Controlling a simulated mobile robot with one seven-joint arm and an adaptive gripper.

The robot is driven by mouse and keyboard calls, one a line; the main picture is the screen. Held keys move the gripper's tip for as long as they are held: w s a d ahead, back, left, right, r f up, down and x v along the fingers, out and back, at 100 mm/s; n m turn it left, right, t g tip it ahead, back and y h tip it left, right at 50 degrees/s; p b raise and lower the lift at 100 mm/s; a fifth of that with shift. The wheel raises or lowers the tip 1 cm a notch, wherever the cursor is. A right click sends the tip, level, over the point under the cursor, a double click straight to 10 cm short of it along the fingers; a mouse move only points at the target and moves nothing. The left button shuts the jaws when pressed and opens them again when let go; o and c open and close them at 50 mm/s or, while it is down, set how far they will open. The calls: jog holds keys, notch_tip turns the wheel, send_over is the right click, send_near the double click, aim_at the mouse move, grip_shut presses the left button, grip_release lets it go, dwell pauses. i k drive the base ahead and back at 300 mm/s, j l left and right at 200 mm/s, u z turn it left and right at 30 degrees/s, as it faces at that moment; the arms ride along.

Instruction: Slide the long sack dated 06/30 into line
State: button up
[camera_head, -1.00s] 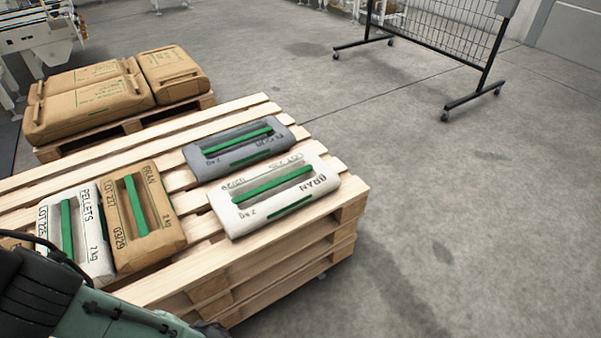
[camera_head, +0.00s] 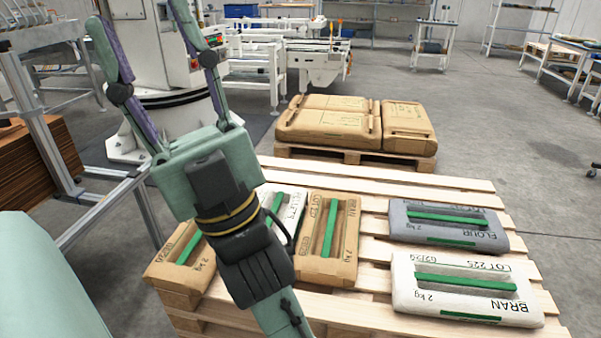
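My gripper (camera_head: 138,14) is raised at the upper left, fingers spread and empty, above and apart from the sacks. A wooden pallet (camera_head: 374,268) carries several sacks with green straps. A grey FLOUR sack (camera_head: 450,229) and a white BRAN sack (camera_head: 465,297) marked LOT 225 lie on the right, long sides roughly across the view. A brown BRAN sack (camera_head: 344,228) lies lengthwise in the middle, beside a white sack (camera_head: 291,208). A brown sack (camera_head: 170,272) at the left is partly hidden by my arm. I cannot read 06/30 on any sack.
Behind stands another low pallet (camera_head: 400,161) with brown sacks (camera_head: 330,122). A metal frame (camera_head: 45,120) with brown stacked sheets (camera_head: 30,155) is at the left. Machines and tables stand at the back. Slats between the middle and right sacks are bare, and the floor at right is open.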

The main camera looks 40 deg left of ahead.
aim_at(186, 264)
jog(key=u, duration=1.9)
jog(key=i+l+u, duration=0.1)
jog(key=i+u, duration=0.2)
jog(key=i, duration=0.35)
